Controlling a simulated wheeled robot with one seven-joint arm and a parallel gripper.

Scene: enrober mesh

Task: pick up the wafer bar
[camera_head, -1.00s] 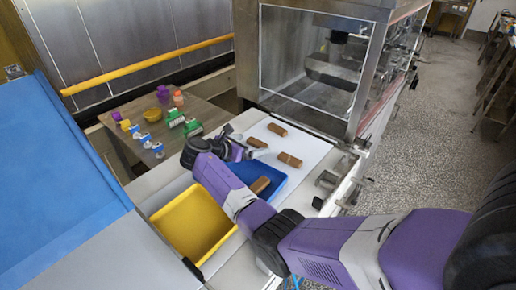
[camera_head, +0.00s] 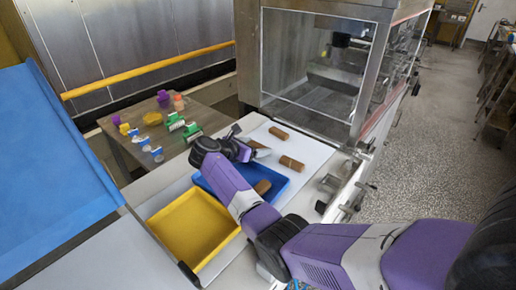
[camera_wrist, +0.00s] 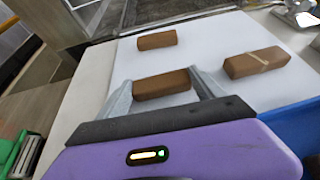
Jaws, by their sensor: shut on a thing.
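A brown wafer bar (camera_wrist: 162,84) lies between the two metal fingers of my gripper (camera_wrist: 161,92) in the wrist view. The fingers are shut on its two ends. It is on or just above the white surface; I cannot tell which. In the head view, my gripper (camera_head: 250,148) is over the left part of the white surface (camera_head: 310,142) and partly hides this bar. A second plain bar (camera_wrist: 157,40) lies beyond it, also in the head view (camera_head: 279,132). A third bar (camera_wrist: 257,62) with a pale stripe lies to the right, also in the head view (camera_head: 291,163).
A blue tray (camera_head: 283,188) holding a brown bar (camera_head: 262,187) and a yellow tray (camera_head: 170,213) stand in front of the white surface. A glass-sided machine (camera_head: 320,60) stands behind. A side table (camera_head: 150,125) with small coloured items is at left.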

